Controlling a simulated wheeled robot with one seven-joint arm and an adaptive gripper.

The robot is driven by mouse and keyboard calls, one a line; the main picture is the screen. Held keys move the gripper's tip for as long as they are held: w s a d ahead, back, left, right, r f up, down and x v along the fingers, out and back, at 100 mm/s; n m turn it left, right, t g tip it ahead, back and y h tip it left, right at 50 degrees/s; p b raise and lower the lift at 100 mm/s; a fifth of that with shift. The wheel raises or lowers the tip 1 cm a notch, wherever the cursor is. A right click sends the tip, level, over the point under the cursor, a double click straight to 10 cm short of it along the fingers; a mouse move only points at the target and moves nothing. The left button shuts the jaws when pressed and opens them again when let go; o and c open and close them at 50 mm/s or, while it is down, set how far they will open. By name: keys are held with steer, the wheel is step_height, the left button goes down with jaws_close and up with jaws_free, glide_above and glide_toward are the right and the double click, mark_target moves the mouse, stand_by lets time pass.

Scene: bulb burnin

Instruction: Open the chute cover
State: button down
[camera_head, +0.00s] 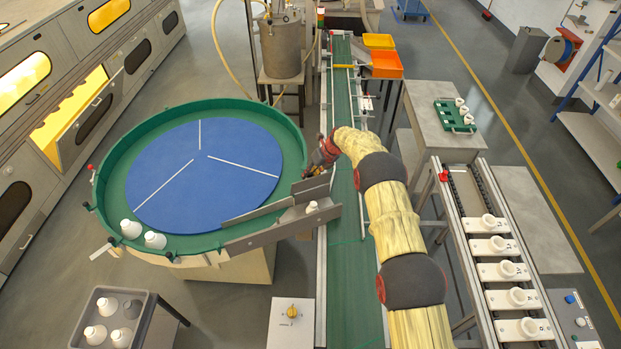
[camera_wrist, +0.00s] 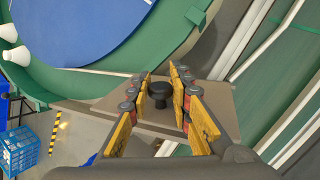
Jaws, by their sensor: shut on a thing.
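The grey metal chute (camera_head: 262,232) runs from the rim of the round green table to the green conveyor, and a white bulb (camera_head: 312,207) sits in it. My gripper (camera_head: 318,168) is at the chute's far side, near the table's right rim. In the wrist view my gripper (camera_wrist: 160,92) has its yellow-backed fingers on both sides of a black knob (camera_wrist: 160,89), shut on it. The knob stands on a flat grey-brown plate (camera_wrist: 210,100), which looks like the chute cover. How the plate meets the chute is partly hidden by my gripper.
The round table (camera_head: 105,190) has a blue disc and two white bulbs at its front left rim. The conveyor (camera_head: 345,270) passes under my arm. A rack (camera_head: 475,270) of bulbs stands right, a grey bulb tray (camera_head: 142,325) front left. A blue crate (camera_wrist: 20,150) is on the floor.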

steer(key=shift+w+a+f+g+h+b, duration=0.15)
steer(key=shift+w+g+b, duration=0.15)
steer(key=shift+b, duration=0.6)
steer(key=shift+w+a+g+h+b, duration=0.1)
steer(key=shift+w+g+h+b, duration=0.2)
steer(key=shift+b, duration=0.55)
steer(key=shift+w, duration=0.15)
steer(key=shift+w+b, duration=0.1)
steer(key=shift+b, duration=0.55)
steer(key=c, duration=1.7)
jaws_free()
steer(key=shift+o, duration=0.2)
steer(key=v, duration=1.2)
steer(key=shift+w, duration=0.15)
